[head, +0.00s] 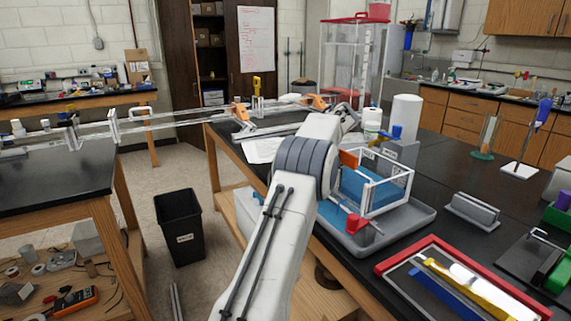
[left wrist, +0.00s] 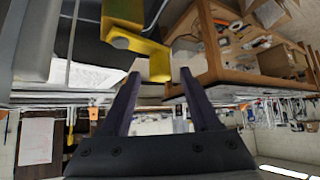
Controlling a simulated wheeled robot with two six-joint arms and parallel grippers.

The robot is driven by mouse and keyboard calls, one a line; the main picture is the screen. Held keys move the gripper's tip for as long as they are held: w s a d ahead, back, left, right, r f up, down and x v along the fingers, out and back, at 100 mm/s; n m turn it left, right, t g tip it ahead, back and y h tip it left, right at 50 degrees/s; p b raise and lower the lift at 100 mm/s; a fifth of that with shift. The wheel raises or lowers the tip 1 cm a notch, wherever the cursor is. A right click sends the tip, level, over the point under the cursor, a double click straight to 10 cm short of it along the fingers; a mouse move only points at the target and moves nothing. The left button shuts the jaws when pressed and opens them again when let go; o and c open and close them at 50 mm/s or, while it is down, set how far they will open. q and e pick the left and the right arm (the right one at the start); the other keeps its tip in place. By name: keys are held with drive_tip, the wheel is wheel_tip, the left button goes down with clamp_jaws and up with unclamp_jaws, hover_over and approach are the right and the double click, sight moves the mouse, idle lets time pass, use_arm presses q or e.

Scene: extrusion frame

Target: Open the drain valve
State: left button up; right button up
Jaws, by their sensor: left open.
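A yellow lever (left wrist: 138,42), bent at its tip, shows close up in the left wrist view and looks like the drain valve's handle. Its lower tip appears between the open fingers of my left gripper (left wrist: 161,74). Both fingers seem clear of it, but I cannot tell how deep between them it sits. In the head view my own white arm hides this lever and the left gripper. A clear tank (head: 388,192) stands in a grey tray (head: 405,236), with a red handle (head: 355,223) at its front. My right gripper is out of view.
The black bench top (head: 465,175) carries a red-rimmed tray (head: 395,268) of tools in front and a grey rack (head: 472,211). A white cylinder (head: 405,118) stands behind the tank. A black bin (head: 180,228) stands on the floor to the left, with open floor around it.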

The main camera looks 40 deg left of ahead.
use_arm(q)
drive_tip(key=p+v, duration=0.3)
drive_tip(key=v, duration=0.5)
drive_tip(key=shift+d+r+p, duration=0.3)
drive_tip(key=shift+p, duration=0.05)
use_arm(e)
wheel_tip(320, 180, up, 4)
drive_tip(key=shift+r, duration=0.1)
use_arm(q)
drive_tip(key=shift+a, duration=0.1)
